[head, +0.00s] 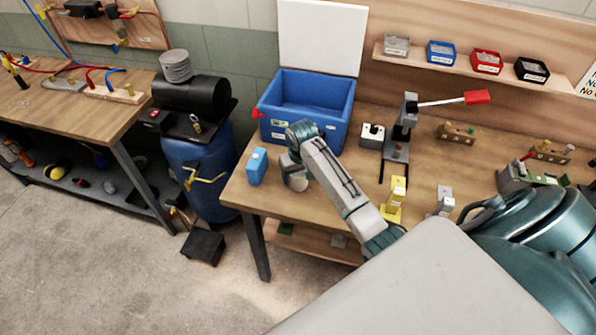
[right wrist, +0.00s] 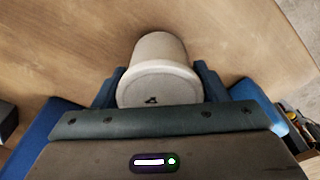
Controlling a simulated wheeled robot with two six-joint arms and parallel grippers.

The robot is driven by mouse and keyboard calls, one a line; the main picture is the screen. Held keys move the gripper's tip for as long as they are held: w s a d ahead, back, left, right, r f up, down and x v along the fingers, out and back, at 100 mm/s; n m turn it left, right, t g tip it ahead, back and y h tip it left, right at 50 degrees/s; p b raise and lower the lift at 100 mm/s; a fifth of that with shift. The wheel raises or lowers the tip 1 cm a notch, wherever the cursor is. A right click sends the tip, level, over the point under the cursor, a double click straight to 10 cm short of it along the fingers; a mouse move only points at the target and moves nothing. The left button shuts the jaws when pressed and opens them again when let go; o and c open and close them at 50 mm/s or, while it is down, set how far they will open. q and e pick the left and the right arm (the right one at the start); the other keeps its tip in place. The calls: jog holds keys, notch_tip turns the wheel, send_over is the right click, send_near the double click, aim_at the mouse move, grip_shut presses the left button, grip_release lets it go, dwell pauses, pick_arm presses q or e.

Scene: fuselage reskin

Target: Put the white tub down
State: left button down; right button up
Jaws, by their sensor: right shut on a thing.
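The white tub (right wrist: 158,68) sits between the two dark fingers of my right gripper (right wrist: 160,88) in the right wrist view. The gripper is shut on it. In the head view the right gripper (head: 291,166) is at the left end of the workbench, with the pale tub (head: 297,182) partly hidden below the wrist. The tub is over the wooden bench top (head: 270,205), close to it; I cannot tell whether its base touches. My left gripper is not in view.
A blue bottle (head: 257,166) stands just left of the tub. A large blue bin (head: 285,130) with its white lid raised stands behind. A lever press (head: 397,145) and a yellow fixture (head: 395,200) are to the right. The bench's front left corner is clear.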

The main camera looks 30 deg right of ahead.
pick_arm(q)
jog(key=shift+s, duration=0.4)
pick_arm(e)
jog(key=shift+f, duration=0.2)
jog(key=o, duration=1.1)
jog(key=shift+f, duration=0.1)
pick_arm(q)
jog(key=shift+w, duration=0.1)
pick_arm(e)
jog(key=r+b, duration=0.1)
jog(key=r, duration=0.2)
jog(key=r+b, duration=0.1)
jog(key=r, duration=0.1)
jog(key=s+r+b, duration=0.1)
jog(key=r+b, duration=0.1)
jog(key=r, duration=0.1)
jog(key=shift+a+r, duration=0.15)
jog(key=shift+r, duration=0.2)
notch_tip(320, 180, up, 3)
jog(key=shift+s+f+p, duration=0.15)
jog(key=shift+p, duration=0.2)
jog(key=shift+s+r, duration=0.1)
jog(key=shift+r, duration=0.3)
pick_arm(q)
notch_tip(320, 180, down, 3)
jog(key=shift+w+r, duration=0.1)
